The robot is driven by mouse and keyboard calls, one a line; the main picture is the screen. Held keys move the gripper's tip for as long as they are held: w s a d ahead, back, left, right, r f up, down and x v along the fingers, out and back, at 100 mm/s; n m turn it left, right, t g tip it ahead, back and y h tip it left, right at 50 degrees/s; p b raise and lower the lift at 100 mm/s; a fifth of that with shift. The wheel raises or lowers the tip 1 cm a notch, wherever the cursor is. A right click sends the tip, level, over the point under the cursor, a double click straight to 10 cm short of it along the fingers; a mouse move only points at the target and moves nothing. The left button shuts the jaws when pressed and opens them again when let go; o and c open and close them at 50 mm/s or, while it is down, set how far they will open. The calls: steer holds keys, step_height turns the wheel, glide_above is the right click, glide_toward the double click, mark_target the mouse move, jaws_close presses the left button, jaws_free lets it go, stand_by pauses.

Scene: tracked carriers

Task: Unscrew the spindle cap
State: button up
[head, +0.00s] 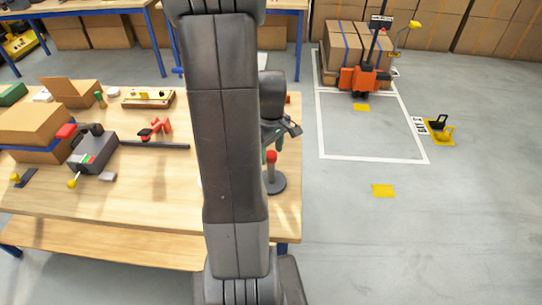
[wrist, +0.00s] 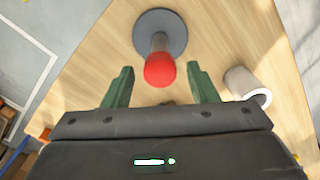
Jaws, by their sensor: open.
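The spindle cap (wrist: 160,71) is a red, rounded cap on top of a grey metal spindle (wrist: 158,42). The spindle rises from a round grey base (wrist: 143,22) on the wooden table. In the head view the red cap (head: 271,157) sits near the table's right edge, on its base (head: 274,186). My gripper (wrist: 160,84) has green fingers, which stand apart on either side of the cap with gaps, not touching it. In the head view my gripper (head: 272,146) is just above the cap, and my arm hides part of the table.
A white roll or tube (wrist: 246,86) stands right of the cap in the wrist view. On the table's left are cardboard boxes (head: 35,126), a grey device with levers (head: 93,150), a dark bar (head: 155,145) and a wooden tray (head: 148,98).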

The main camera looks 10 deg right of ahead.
steer(key=m, duration=0.5)
steer(key=shift+m, duration=0.3)
steer(key=m, duration=0.4)
steer(key=shift+m, duration=0.4)
steer(key=c, duration=0.8)
steer(key=n, duration=0.3)
steer(key=shift+n, duration=0.4)
steer(key=n, duration=0.4)
steer(key=shift+n, duration=1)
